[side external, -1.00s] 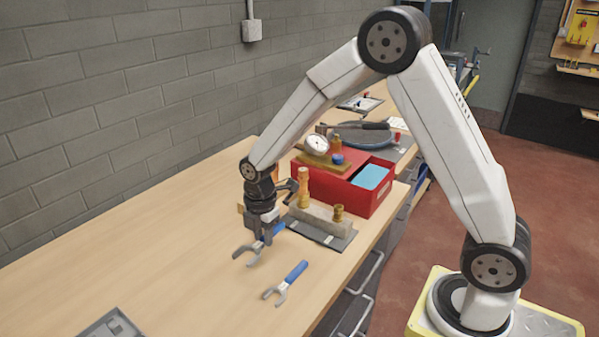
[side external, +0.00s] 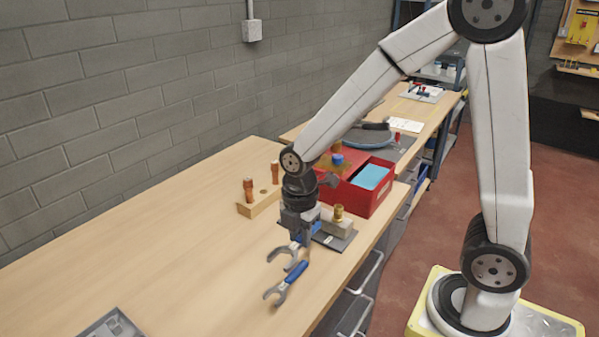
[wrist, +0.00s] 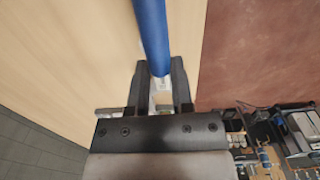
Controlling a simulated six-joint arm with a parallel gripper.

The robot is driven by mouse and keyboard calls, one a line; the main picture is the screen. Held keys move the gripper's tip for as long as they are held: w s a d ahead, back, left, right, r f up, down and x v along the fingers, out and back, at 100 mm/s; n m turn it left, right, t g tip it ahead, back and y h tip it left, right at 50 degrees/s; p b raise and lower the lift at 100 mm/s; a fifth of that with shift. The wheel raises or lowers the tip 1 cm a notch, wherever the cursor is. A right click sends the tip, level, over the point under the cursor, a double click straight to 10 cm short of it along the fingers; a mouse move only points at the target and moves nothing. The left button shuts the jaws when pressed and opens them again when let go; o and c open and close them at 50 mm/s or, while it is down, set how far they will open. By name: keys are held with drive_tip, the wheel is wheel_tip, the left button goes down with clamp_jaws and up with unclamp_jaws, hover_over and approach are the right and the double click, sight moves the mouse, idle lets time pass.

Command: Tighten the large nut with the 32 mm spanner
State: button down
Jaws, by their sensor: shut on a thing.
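In the wrist view, a blue handle (wrist: 152,35) runs up from between the fingers of my gripper (wrist: 160,85). The size marks cannot be read. Behind my gripper, a pale block on a grey plate (side external: 338,241) carries a brass fitting (side external: 338,212). My wrist hides the block's left part, and I cannot make out the large nut.
A red case (side external: 382,198) with a light blue item stands behind the block. A wooden stand (side external: 262,206) with copper-coloured fittings is to the left. A grey tray (side external: 112,326) lies at the front left. The left bench top is clear; the bench's front edge is close on the right.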

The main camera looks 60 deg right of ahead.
drive_tip(key=shift+w, duration=0.1)
idle(0.7)
drive_tip(key=w+d+m, duration=0.3)
drive_tip(key=d+m, duration=0.2)
drive_tip(key=m, duration=1)
drive_tip(key=w+d+m, duration=0.4)
drive_tip(key=d+m, duration=0.1)
drive_tip(key=m, duration=1)
drive_tip(key=shift+d, duration=0.2)
drive_tip(key=shift+w, duration=0.1)
drive_tip(key=shift+f, duration=0.2)
drive_tip(key=shift+w+d+f, duration=0.2)
drive_tip(key=shift+d+f, duration=0.15)
drive_tip(key=shift+f, duration=0.4)
drive_tip(key=shift+w+d+f, duration=0.25)
drive_tip(key=shift+d+f, duration=0.1)
drive_tip(key=shift+f, duration=0.45)
drive_tip(key=shift+w+d+f, duration=0.2)
drive_tip(key=shift+d+f, duration=0.15)
drive_tip(key=shift+f, duration=0.4)
